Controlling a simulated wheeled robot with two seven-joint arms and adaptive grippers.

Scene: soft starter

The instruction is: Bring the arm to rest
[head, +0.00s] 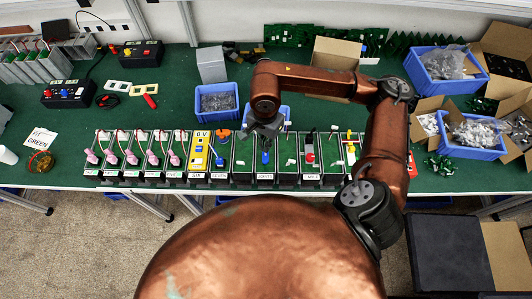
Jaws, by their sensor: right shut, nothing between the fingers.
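My right arm comes in from the lower right, rises and bends left over the green table. My right gripper (264,133) is at its end, pointing down above the row of black trays, near the tray with a blue item (265,157). It is shut and holds nothing that I can see. It looks clear of the things under it, though its exact height is hard to tell. My left gripper is not in the picture.
A row of labelled trays (243,179) lines the front edge of the green table (183,89). Blue bins (216,101) and (446,76) and open cardboard boxes (337,52) stand behind and right. Black boxes with knobs (69,94) are at left. A large crate (440,250) is on the floor.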

